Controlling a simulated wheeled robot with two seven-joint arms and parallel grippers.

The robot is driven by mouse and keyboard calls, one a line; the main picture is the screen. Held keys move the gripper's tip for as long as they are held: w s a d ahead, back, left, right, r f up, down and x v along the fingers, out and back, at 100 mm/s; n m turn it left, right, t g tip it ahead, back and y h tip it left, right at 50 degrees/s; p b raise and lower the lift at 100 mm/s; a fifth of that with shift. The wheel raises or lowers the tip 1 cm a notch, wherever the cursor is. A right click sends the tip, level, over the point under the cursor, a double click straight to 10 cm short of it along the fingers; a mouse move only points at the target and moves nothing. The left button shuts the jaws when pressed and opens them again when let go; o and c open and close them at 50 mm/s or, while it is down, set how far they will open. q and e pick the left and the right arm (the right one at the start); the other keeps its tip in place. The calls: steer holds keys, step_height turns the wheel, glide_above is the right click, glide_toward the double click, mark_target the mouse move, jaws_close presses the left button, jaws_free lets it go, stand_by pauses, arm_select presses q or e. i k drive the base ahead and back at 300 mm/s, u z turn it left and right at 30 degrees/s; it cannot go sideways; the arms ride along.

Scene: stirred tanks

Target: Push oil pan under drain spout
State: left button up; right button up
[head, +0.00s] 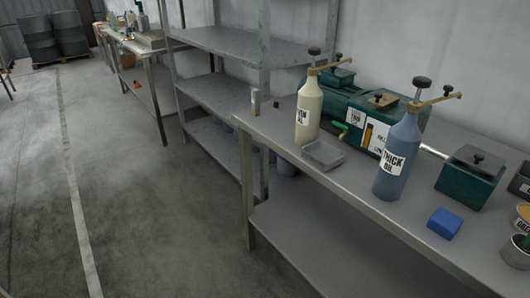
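The oil pan, a small shallow grey tray (323,154), sits on the near workbench (345,184) close to its front edge, just right of the cream bottle's base. Behind the pan, low on a dark green machine (385,114), is a small fitting with a green handle (340,129), likely the drain tap. I cannot make out the spout opening or whether the pan lies under it. Neither of my grippers is in view.
A cream bottle (309,113) and a blue bottle labelled thick oil (398,155), both with brass pump tops, flank the pan. A blue block (443,223) and a dark green box (470,178) stand further right. Empty metal shelving (215,88) is at left; the floor (130,215) is clear.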

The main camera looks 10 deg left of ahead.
mark_target(323, 155)
steer(key=k, duration=0.5)
steer(key=z, duration=0.6)
steer(key=i, duration=1.2)
steer(key=u, duration=0.55)
